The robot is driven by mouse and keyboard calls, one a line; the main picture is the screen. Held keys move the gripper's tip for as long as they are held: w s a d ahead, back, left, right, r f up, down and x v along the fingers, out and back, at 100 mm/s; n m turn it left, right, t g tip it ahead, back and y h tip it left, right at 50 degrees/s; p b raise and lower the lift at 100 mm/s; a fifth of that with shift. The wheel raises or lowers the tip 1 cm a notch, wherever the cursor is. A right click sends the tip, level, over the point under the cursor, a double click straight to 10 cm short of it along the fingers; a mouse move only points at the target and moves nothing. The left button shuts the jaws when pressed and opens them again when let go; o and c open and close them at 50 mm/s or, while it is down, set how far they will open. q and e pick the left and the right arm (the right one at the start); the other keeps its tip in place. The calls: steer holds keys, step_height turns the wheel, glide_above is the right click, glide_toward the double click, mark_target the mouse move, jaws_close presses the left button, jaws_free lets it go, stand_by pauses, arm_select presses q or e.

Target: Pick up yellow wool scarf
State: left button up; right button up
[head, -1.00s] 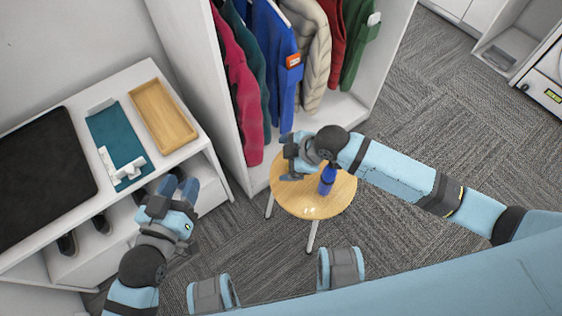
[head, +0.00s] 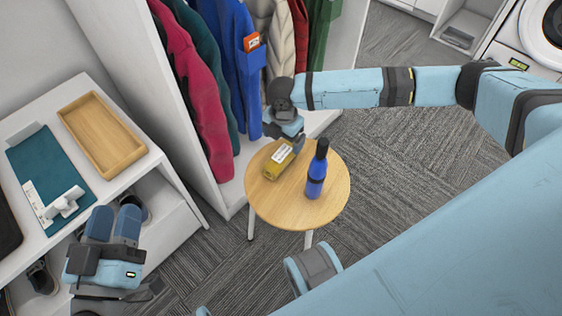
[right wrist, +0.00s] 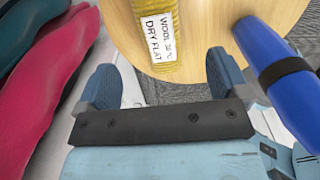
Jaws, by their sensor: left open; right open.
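The yellow wool scarf (head: 279,160) lies folded on the left part of the round wooden table, with a white label on it. In the right wrist view the scarf (right wrist: 150,66) shows at the top, its label reading "WOOL 30° DRY FLAT". My right gripper (head: 297,137) is at the scarf's far side in the head view. In the right wrist view its fingers (right wrist: 162,88) are spread, with the scarf just beyond them and nothing between them. My left gripper (head: 112,226) is open and empty beside the white shelf unit.
A blue bottle (head: 316,176) stands on the round table (head: 331,200), right of the scarf and close to my right gripper. Coats (head: 205,90) hang in the open wardrobe behind. A wooden tray (head: 137,152) and a teal mat (head: 32,160) lie on the white unit at left.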

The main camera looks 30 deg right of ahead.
mark_target(282, 153)
step_height(282, 153, down, 4)
steer(key=shift+r+b, duration=0.25)
steer(key=shift+b, duration=0.2)
steer(key=f+b, duration=0.1)
steer(key=f, duration=0.1)
steer(key=f+b, duration=0.2)
steer(key=shift+s+a+f, duration=0.15)
steer(key=shift+a, duration=0.05)
steer(key=shift+f, duration=0.5)
arm_select(q)
step_height(282, 153, down, 7)
steer(key=m+g, duration=0.1)
steer(key=g, duration=0.1)
steer(key=shift+d+r+g, duration=0.15)
steer(key=shift+d+g, duration=0.05)
steer(key=shift+g, duration=0.2)
arm_select(e)
steer(key=c, duration=1)
